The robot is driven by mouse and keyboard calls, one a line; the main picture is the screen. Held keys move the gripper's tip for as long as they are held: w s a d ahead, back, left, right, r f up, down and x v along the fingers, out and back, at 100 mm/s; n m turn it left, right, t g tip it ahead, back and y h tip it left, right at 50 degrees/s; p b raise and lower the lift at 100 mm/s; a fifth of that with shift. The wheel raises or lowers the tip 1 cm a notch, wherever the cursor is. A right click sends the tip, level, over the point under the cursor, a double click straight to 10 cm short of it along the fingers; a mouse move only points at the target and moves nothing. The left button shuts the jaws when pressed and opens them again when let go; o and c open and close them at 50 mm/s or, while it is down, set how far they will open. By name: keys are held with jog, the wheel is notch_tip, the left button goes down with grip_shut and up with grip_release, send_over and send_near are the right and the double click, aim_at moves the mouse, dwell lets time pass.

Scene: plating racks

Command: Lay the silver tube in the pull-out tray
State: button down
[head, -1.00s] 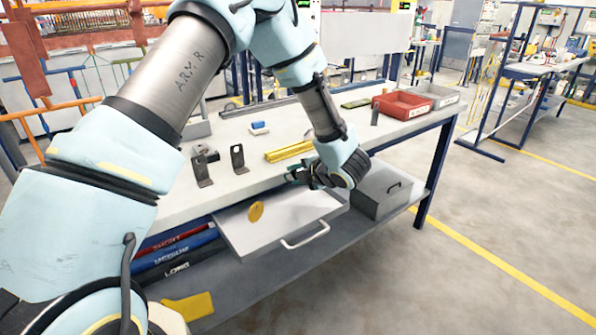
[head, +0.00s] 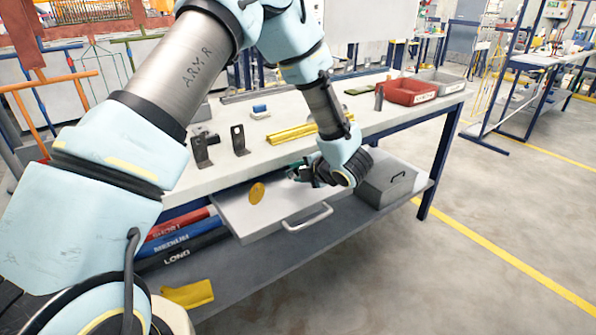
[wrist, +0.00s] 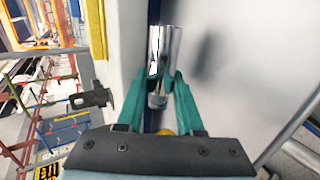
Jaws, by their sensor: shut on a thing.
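My gripper (wrist: 166,88) is shut on the silver tube (wrist: 163,45), a shiny cylinder between the green fingers in the wrist view. The tube reaches out beyond the fingertips. In the head view my gripper (head: 303,176) is just in front of the bench edge, over the back right part of the open pull-out tray (head: 275,222). The tube cannot be made out there. The grey tray floor also shows in the wrist view (wrist: 240,60), with a dark shadow right of the tube. Whether the tube touches the tray is unclear.
The bench top edge (head: 225,180) runs close behind the tray. A yellow disc (head: 257,193) shows at the tray. A grey box (head: 388,184) stands right of it on the lower shelf. Brackets (head: 238,140), a yellow bar (head: 292,133) and a red bin (head: 408,91) are on the bench.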

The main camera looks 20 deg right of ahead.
jog(key=shift+f, duration=0.2)
jog(key=shift+c, duration=2.3)
grip_release()
jog(key=b+v, duration=0.2)
jog(key=v, duration=0.9)
jog(key=w+a+r+m+h, duration=0.1)
jog(key=w, duration=0.2)
jog(key=w+a+r+m+h, duration=0.1)
jog(key=w+m, duration=0.1)
jog(key=w, duration=0.1)
jog(key=w+a+r+m+h, duration=0.1)
jog(key=w+m, duration=0.1)
jog(key=w, duration=0.1)
jog(key=shift+w+g+h, duration=0.25)
jog(key=shift+g+h, duration=0.05)
jog(key=a+m+g+h, duration=0.1)
jog(key=a+m+g, duration=0.4)
jog(key=a+m, duration=0.9)
jog(key=s+a+m+g+y, duration=0.1)
jog(key=s+a, duration=0.4)
jog(key=a, duration=0.5)
jog(key=s+a+m+g+y, duration=0.1)
jog(key=s+a+g, duration=0.2)
jog(key=s+a, duration=0.3)
jog(key=a, duration=0.4)
jog(key=shift+y, duration=0.3)
